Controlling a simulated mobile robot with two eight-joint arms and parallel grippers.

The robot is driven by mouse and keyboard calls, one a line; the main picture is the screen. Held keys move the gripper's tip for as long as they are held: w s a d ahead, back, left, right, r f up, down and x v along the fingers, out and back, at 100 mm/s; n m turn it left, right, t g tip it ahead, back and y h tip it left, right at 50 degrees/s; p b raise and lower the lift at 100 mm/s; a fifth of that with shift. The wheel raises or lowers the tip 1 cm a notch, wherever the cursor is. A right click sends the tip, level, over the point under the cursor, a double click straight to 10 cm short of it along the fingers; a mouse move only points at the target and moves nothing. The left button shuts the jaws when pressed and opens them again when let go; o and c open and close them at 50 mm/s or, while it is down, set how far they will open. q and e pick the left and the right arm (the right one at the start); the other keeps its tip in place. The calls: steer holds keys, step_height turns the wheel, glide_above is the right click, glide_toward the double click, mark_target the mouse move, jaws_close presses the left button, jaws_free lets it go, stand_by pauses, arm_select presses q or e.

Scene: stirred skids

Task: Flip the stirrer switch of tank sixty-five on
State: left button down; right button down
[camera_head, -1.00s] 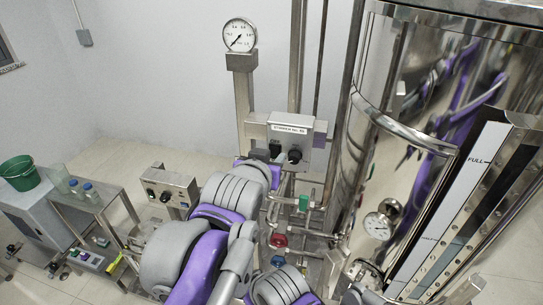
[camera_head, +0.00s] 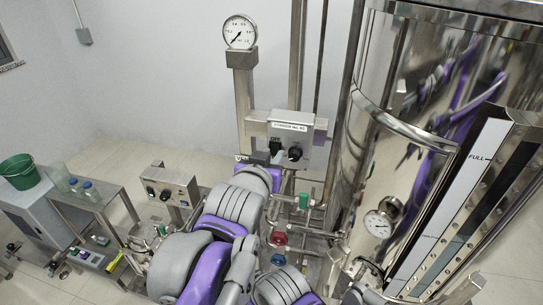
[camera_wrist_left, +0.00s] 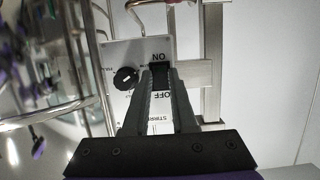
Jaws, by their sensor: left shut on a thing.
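The stirrer control box (camera_head: 291,137) is a grey box on a post beside the steel tank (camera_head: 405,95). Its top label reads "STIRRER NO." with a blurred number. A black switch (camera_wrist_left: 160,77) sits between ON and OFF markings, which appear upside down in the left wrist view. A black round knob (camera_head: 295,153) is beside it and also shows in the wrist view (camera_wrist_left: 125,77). My left gripper (camera_wrist_left: 161,88) is shut on the switch at the panel face. Its fingers hide part of the switch, so I cannot tell its position. My right gripper is not seen.
A pressure gauge (camera_head: 240,32) stands on a post left of the box. Another control box (camera_head: 169,185) is lower left. Pipes with a green valve handle (camera_head: 304,201) and a red one (camera_head: 278,239) lie below. A bench (camera_head: 80,200) holds bottles.

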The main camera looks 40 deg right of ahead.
arm_select(q)
steer(key=shift+f+t+h, duration=0.15)
steer(key=shift+t+h, duration=0.25)
steer(key=shift+h, duration=0.1)
steer(key=shift+f+h, duration=0.1)
steer(key=shift+h, duration=0.2)
steer(key=c, duration=1)
jaws_free()
steer(key=shift+s+a, duration=0.1)
steer(key=v, duration=1)
steer(key=shift+s+a, duration=0.25)
